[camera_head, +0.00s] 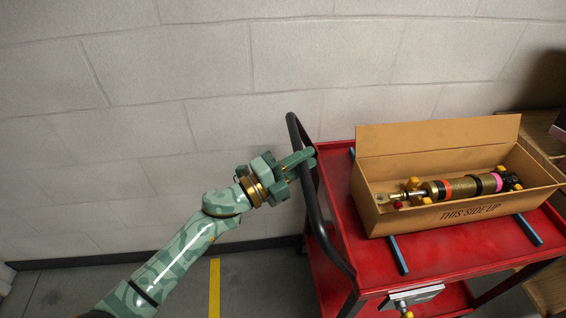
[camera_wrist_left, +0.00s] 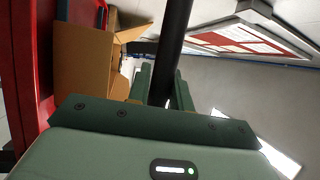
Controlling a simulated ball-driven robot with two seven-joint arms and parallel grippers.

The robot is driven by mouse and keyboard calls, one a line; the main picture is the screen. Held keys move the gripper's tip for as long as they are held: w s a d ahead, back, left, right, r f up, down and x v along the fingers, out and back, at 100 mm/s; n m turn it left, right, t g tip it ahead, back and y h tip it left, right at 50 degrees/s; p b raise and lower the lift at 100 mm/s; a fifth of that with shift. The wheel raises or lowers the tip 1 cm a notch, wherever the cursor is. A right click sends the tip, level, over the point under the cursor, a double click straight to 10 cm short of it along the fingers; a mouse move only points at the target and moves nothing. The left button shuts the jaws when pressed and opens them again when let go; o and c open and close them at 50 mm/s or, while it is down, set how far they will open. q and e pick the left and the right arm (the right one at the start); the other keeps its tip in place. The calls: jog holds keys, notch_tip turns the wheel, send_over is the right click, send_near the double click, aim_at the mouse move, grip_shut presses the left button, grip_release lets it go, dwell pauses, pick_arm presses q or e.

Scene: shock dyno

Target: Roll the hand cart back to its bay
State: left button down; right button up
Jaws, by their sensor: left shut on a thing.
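The red hand cart (camera_head: 341,268) stands at the right of the head view, close to the block wall. Its black push handle (camera_head: 318,222) rises at the cart's left end. My left gripper (camera_head: 303,160) is shut on the upper part of that handle. In the left wrist view the black handle bar (camera_wrist_left: 174,45) runs between the two green fingers (camera_wrist_left: 162,88), and the red cart edge (camera_wrist_left: 38,60) is at the left. My right gripper is in neither view. No marked bay can be made out for certain.
An open cardboard box (camera_head: 400,222) holding a shock absorber (camera_head: 460,187) sits on the cart top across blue strips (camera_head: 397,254). A yellow floor line (camera_head: 214,287) lies left of the cart. Brown shelving or boxes (camera_head: 548,290) stand close on the right.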

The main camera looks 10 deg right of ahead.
pick_arm(q)
jog(key=shift+s+d+f, duration=0.1)
jog(key=shift+d, duration=1.4)
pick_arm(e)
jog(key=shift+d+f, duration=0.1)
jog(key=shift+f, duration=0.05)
pick_arm(q)
jog(key=c, duration=1.3)
grip_release()
jog(key=shift+d, duration=0.15)
jog(key=shift+o, duration=0.2)
jog(key=shift+d, duration=0.1)
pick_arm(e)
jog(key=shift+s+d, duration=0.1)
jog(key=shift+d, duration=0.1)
pick_arm(q)
jog(key=shift+a, duration=0.2)
jog(key=p+v, duration=0.2)
jog(key=v, duration=1.4)
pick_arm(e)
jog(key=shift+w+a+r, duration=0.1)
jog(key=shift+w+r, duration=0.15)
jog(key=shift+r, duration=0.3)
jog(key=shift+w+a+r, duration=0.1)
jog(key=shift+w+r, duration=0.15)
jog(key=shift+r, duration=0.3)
